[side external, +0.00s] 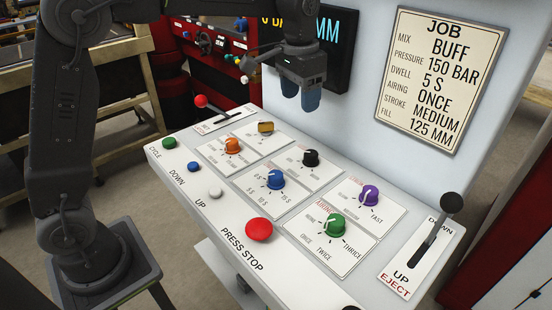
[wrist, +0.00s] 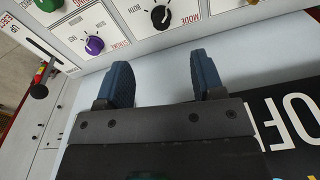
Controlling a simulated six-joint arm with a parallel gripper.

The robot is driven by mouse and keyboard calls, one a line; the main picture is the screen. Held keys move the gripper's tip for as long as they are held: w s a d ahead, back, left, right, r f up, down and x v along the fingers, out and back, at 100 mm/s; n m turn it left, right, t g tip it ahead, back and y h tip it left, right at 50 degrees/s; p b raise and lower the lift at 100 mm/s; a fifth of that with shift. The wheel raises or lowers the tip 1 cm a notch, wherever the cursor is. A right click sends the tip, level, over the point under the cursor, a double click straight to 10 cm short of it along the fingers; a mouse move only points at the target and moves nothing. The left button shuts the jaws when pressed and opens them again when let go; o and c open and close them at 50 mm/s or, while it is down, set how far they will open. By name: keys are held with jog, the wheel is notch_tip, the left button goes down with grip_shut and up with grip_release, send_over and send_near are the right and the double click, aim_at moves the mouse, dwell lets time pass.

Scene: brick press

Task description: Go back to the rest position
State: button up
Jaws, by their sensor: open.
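My gripper (side external: 300,94) hangs above the back of the control panel, in front of the dark display, with its blue fingertips pointing down. In the wrist view my gripper (wrist: 163,82) shows two blue fingers spread apart with nothing between them. The white control panel (side external: 190,210) lies below and carries coloured knobs and buttons. The gripper touches none of them.
The panel holds an orange knob (side external: 232,146), a black knob (side external: 311,157), a blue knob (side external: 275,179), a green knob (side external: 334,224), a purple knob (side external: 369,195) and a red press stop button (side external: 259,229). Levers stand at both ends. A job sign (side external: 440,80) hangs behind.

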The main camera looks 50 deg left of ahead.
jog(key=s+a+r+t, duration=0.2)
jog(key=s+r, duration=0.1)
jog(key=s, duration=1)
jog(key=s+f+n+t, duration=0.1)
jog(key=s+f, duration=0.1)
jog(key=s, duration=0.4)
jog(key=s+a+f+n+t, duration=0.1)
jog(key=s+f, duration=0.2)
jog(key=s, duration=0.3)
jog(key=shift+s+f+t, duration=0.3)
jog(key=shift+t, duration=0.1)
